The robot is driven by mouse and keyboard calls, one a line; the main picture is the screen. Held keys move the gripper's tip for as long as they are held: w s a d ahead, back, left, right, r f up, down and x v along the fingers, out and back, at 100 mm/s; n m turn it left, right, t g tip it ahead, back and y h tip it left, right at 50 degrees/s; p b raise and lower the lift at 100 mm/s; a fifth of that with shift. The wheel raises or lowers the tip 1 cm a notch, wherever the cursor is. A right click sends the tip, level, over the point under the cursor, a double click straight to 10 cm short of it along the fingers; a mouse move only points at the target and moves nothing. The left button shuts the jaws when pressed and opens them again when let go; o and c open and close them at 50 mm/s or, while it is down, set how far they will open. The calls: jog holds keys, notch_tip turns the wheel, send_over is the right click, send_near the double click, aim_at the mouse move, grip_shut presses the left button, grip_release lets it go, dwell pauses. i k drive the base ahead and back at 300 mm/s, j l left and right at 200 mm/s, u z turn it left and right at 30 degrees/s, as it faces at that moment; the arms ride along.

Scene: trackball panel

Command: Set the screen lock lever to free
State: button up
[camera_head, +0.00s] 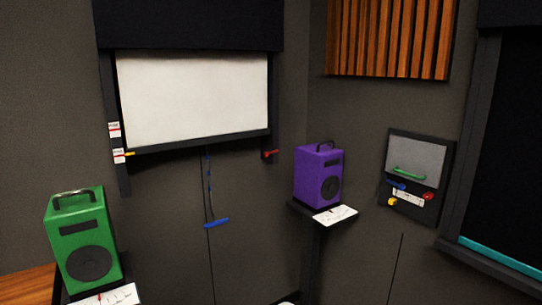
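The white screen (195,100) hangs on the left wall in a dark frame. A small red lever (271,153) sits on a dark bracket at the screen's lower right corner and points right, nearly level. My gripper is not in view.
A blue handle (217,223) hangs on a cord below the screen. A green speaker (83,240) stands at lower left, and a purple speaker (319,176) stands on a dark stand right of the screen. A wall panel (416,160) with coloured controls is at right.

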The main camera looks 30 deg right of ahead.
aim_at(265, 154)
jog(key=i+l+z, duration=0.1)
jog(key=i, duration=0.35)
jog(key=i+l+z, duration=0.1)
jog(key=i+l, duration=0.2)
jog(key=i, duration=0.15)
jog(key=i+l, duration=0.15)
jog(key=i, duration=0.35)
jog(key=z, duration=0.05)
